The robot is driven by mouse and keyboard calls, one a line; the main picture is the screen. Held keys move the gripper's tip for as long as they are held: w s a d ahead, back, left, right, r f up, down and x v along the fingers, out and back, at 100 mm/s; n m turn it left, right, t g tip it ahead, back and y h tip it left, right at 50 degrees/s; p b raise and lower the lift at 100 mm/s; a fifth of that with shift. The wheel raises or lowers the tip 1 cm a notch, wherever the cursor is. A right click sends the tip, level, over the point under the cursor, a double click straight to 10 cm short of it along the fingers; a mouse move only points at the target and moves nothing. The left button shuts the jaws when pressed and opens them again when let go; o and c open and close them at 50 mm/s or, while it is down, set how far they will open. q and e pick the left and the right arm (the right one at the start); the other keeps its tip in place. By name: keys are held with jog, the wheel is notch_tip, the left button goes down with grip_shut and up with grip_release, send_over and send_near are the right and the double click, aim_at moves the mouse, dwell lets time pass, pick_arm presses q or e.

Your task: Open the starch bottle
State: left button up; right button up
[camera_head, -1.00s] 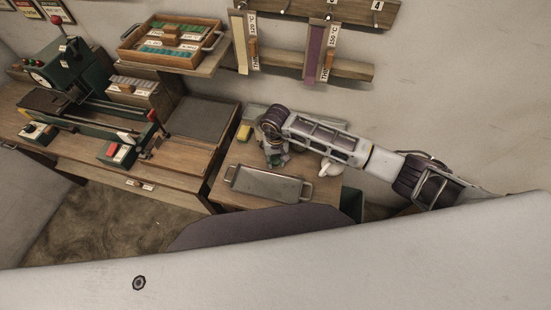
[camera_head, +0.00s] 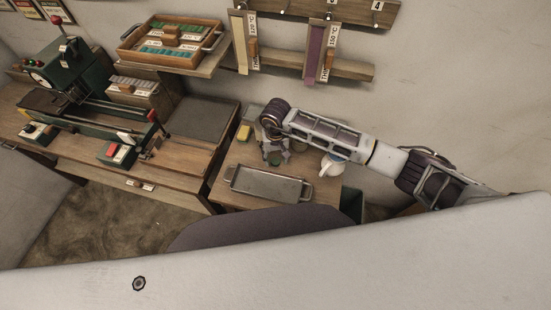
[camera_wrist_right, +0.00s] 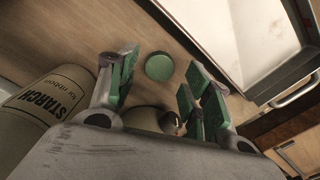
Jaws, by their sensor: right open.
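The starch bottle (camera_wrist_right: 55,98) shows at the left of the right wrist view as a beige, round-sided container labelled "STARCH for ribbon". It is beside my right gripper, outside its fingers, and its top is not clearly visible. My right gripper (camera_wrist_right: 157,80) is open, with green pads on its fingers. A round green lid-like disc (camera_wrist_right: 159,66) appears on the wooden surface, in the gap beyond the fingertips. A pale rounded thing (camera_wrist_right: 145,116) is partly hidden between the finger bases. In the head view my right gripper (camera_head: 276,150) is over the small table, partly hidden by its wrist. My left gripper is not in view.
A grey metal tray (camera_head: 266,185) lies in front of the gripper. A white jug (camera_head: 333,165) stands to its right and a yellow block (camera_head: 244,132) to its left. A dark green bin (camera_head: 352,204) is at the table's right. A machine (camera_head: 75,75) stands on the left bench.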

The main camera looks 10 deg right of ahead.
aim_at(276, 161)
notch_tip(276, 161, up, 10)
jog(key=b, duration=0.1)
jog(key=shift+b, duration=0.35)
dwell(0.3)
jog(key=shift+s+f, duration=0.1)
jog(key=shift+f, duration=0.05)
dwell(0.5)
